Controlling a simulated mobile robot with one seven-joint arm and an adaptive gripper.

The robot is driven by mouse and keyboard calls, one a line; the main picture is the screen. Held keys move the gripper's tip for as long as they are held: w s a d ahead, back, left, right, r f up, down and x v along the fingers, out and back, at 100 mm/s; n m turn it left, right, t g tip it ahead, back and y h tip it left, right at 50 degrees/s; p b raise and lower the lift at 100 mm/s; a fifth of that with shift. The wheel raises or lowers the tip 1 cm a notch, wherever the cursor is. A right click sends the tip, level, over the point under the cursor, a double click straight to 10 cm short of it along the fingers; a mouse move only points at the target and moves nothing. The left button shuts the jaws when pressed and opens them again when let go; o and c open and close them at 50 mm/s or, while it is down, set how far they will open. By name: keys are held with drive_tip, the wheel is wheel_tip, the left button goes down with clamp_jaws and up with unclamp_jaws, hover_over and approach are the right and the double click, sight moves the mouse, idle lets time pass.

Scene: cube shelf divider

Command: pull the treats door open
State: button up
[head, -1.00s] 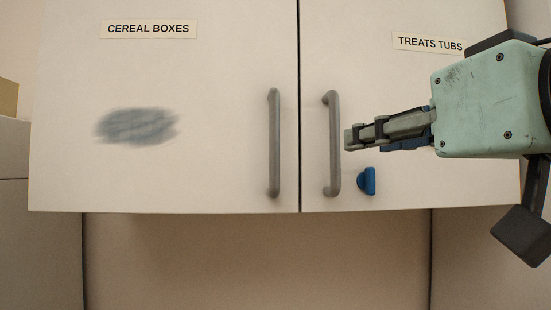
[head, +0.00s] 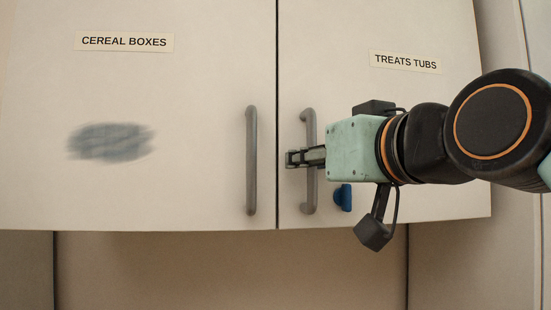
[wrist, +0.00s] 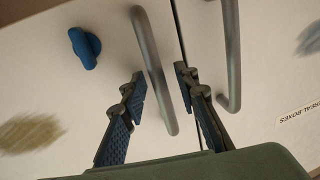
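The treats door (head: 390,120) is the right cabinet door, labelled "TREATS TUBS" (head: 405,61), and it looks shut. Its grey vertical bar handle (head: 309,200) is near the door's left edge. My gripper (head: 296,158) is at the handle's middle and hides part of it in the head view. In the wrist view, my gripper (wrist: 160,88) is open, with one finger on each side of the treats handle (wrist: 152,60). Neither finger is clearly pressed on the bar. A blue knob (head: 343,198) sits right of the handle; it also shows in the wrist view (wrist: 85,47).
The cereal door (head: 150,190), with its own bar handle (head: 251,160) and a grey smudge (head: 111,142), is close on the left, across a narrow seam. The space below the cabinet looks open.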

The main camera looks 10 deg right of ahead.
drive_tip(key=shift+c, duration=0.3)
clamp_jaws()
drive_tip(key=shift+s, duration=0.1)
